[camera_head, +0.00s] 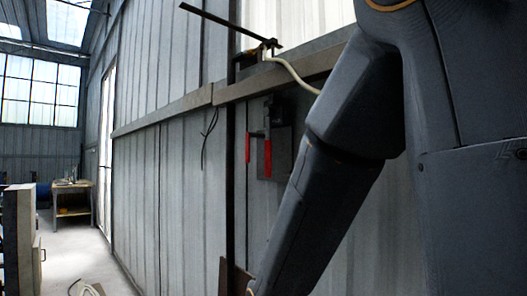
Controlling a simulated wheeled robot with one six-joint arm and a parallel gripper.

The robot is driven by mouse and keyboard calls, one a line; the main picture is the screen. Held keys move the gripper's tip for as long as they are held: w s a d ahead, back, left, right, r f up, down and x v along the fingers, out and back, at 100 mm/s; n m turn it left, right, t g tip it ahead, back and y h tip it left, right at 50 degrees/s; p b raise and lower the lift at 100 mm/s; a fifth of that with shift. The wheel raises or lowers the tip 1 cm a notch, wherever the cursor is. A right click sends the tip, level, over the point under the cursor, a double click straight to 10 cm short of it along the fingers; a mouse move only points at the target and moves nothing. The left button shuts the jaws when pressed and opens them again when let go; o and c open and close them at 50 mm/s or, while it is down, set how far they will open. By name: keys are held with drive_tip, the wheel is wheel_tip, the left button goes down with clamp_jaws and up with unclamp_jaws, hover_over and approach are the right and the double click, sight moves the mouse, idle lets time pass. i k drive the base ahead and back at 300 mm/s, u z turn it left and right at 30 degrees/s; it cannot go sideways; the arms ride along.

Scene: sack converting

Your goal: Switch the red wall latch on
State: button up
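The red wall latch shows in the head view as a dark box (279,140) fixed to the corrugated wall, with a red handle (267,158) hanging down its front-left side. A second red grip (247,148) sticks out to the left on a short dark rod. Whether these are one lever or two parts, I cannot tell. My dark arm crosses the picture from the upper right to the bottom, to the right of the latch and apart from it in the picture. My gripper is not visible; the arm runs out at the bottom edge.
A horizontal beam (165,121) runs along the wall above the latch. A dark vertical post (230,180) stands left of it. A pale hose (297,76) and a loose black cable (207,140) hang nearby. Open floor (80,257) and a workbench (72,185) lie far left.

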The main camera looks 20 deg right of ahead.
sight(248, 134)
drive_tip(key=u, duration=0.2)
drive_tip(key=k, duration=0.55)
drive_tip(key=u, duration=0.6)
drive_tip(key=k, duration=0.8)
drive_tip(key=u, duration=0.45)
drive_tip(key=i, duration=1.25)
drive_tip(key=z, duration=1.05)
drive_tip(key=i, duration=0.6)
drive_tip(key=z, duration=0.75)
